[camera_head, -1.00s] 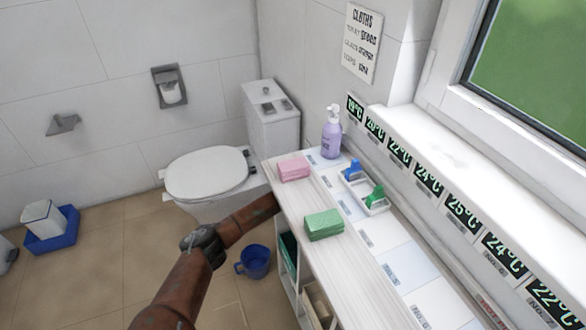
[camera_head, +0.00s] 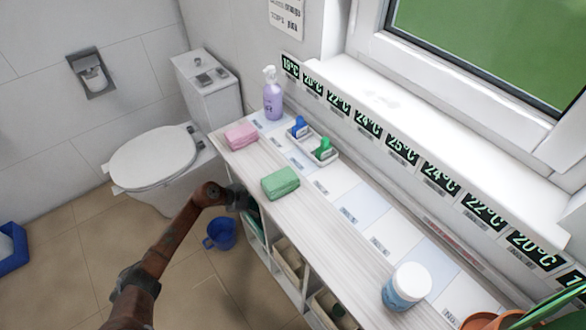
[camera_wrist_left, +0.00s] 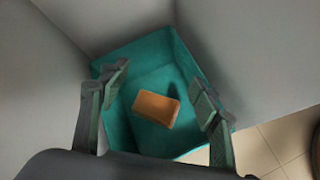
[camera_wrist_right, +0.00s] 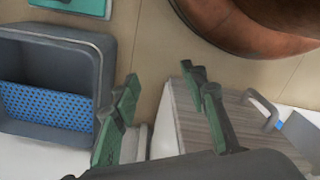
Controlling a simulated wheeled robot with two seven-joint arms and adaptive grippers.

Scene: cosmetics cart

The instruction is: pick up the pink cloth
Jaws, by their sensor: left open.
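The pink cloth (camera_head: 241,136) is a folded block on the far left end of the cart top, near the purple pump bottle. My left gripper (camera_wrist_left: 160,88) is open over a teal bin (camera_wrist_left: 178,64) holding an orange block (camera_wrist_left: 156,108); nothing is between its fingers. In the head view the left hand (camera_head: 240,197) is at the cart's open front side, below the top and apart from the pink cloth; its fingertips are hidden there. My right gripper (camera_wrist_right: 160,82) is open and empty, and shows only in its own wrist view.
On the cart top (camera_head: 312,228) are a green cloth (camera_head: 280,184), a tray with blue and green items (camera_head: 311,141), the purple pump bottle (camera_head: 273,94) and a white-lidded jar (camera_head: 406,287). A blue bucket (camera_head: 221,233) stands on the floor. A grey bin (camera_wrist_right: 60,85) shows in the right wrist view.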

